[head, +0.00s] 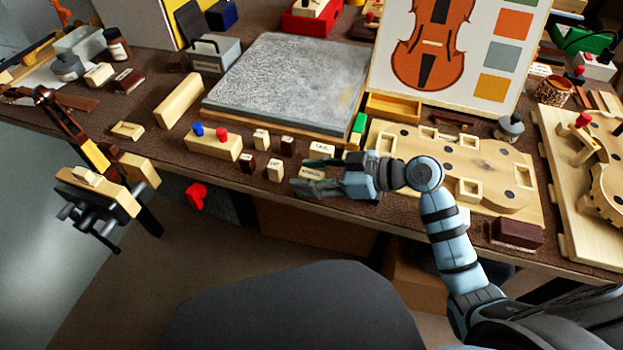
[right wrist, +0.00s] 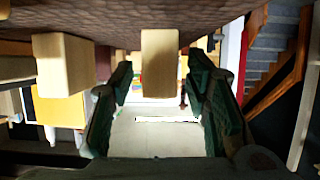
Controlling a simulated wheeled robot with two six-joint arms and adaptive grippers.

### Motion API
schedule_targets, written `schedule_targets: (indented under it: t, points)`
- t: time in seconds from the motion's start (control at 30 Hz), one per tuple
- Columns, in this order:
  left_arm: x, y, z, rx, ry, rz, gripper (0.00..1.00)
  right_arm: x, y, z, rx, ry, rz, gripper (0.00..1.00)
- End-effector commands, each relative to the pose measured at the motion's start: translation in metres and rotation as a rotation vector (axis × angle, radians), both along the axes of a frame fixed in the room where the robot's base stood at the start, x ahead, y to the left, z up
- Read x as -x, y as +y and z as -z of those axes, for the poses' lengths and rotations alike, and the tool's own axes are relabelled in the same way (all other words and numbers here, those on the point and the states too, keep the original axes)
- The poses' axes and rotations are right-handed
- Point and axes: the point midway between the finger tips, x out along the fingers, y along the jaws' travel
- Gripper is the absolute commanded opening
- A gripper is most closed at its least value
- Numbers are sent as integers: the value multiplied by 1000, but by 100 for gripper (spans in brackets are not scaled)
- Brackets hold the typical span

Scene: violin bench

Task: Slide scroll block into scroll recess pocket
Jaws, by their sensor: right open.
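Several small labelled blocks stand near the bench's front edge, including a pale block (head: 321,150), a pale block (head: 275,170) and a dark block (head: 287,145). Their labels are too small to read surely, so I cannot tell which is the scroll block. My right gripper (head: 297,184) is open at the front edge, beside the pale blocks. In the right wrist view, a pale block (right wrist: 160,50) shows between the open fingers (right wrist: 160,72), not gripped. The pale wooden board (head: 440,150) at right has several raised square pockets; I cannot tell which is the scroll recess. My left gripper is out of view.
A grey slab (head: 290,85) lies behind the blocks. A block with blue and red knobs (head: 212,145) stands left of them. A violin picture panel (head: 400,75) stands behind the board. A dark red block (head: 516,233) lies at the front right edge.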

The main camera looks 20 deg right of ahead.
Motion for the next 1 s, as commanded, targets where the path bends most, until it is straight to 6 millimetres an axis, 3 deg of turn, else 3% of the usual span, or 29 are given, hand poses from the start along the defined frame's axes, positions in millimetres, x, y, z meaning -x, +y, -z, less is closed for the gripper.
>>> schedule_targets:
  t: [0.07, 0.3, 0.6, 0.73, 0.87, 1.0]
  points:
    - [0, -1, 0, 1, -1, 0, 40, 0, 0, -1, 0, 0, 0, 42]
    - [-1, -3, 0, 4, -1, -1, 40, 0, 0, -1, 0, 0, 0, 5]
    - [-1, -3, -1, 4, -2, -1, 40, 0, 0, -1, 0, -1, 0, 5]
    - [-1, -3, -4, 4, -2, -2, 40, 0, 0, -10, 0, -3, 0, 5]
    - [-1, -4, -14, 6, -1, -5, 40, 0, -1, -34, 2, -5, -1, 5]
    - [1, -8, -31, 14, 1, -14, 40, -1, -1, -83, 2, -8, -1, 5]
